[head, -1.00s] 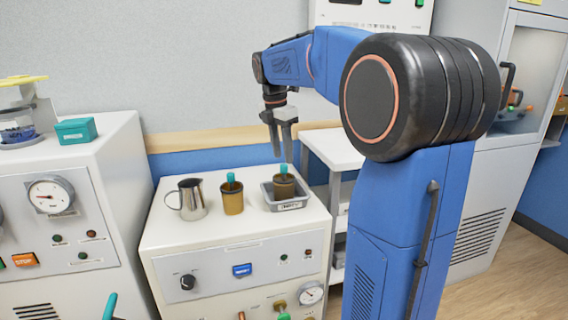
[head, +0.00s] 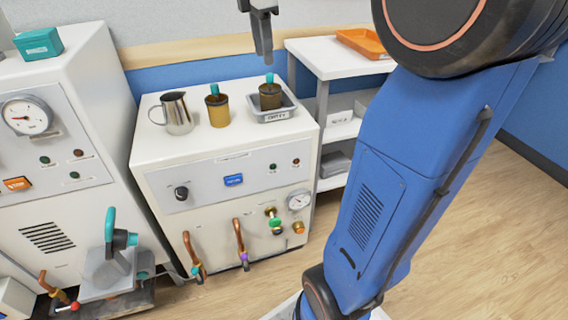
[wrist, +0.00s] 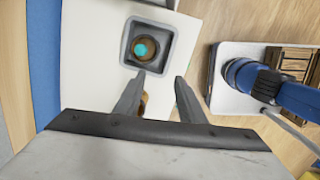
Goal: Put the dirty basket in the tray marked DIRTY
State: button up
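A dark brown basket (head: 270,98) with a teal handle stands upright inside a small grey tray (head: 285,113). The tray's front label is blurred but looks like DIRTY. In the wrist view the basket (wrist: 146,48) shows from above within the walls of the tray (wrist: 129,38). My gripper (head: 264,58) is above the basket and apart from it. In the wrist view my gripper (wrist: 162,80) has its two fingers spread with nothing between them. A lighter, golden-brown basket (head: 218,114) with a teal handle stands left of the tray on the same machine top.
A steel jug (head: 177,115) stands at the left of the white machine's top (head: 200,139). A white shelf unit (head: 330,62) at right carries an orange tray (head: 364,42). A taller white machine with a teal box (head: 38,43) stands at left. Open floor lies at right.

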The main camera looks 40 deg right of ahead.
jog(key=s+a+f+m+t, duration=0.1)
jog(key=s+a+f+m, duration=0.2)
jog(key=s+f+m, duration=0.2)
jog(key=s+a+f+m+t+y, duration=0.1)
jog(key=s+a+f+m, duration=0.3)
jog(key=s+f, duration=0.5)
jog(key=s+a+f+m+t, duration=0.1)
jog(key=s+a+f+m, duration=0.2)
jog(key=s+f+m, duration=0.4)
jog(key=s, duration=0.4)
jog(key=shift+a+f+t+y, duration=0.2)
jog(key=shift+a+t+y, duration=0.1)
jog(key=shift+a+t, duration=0.1)
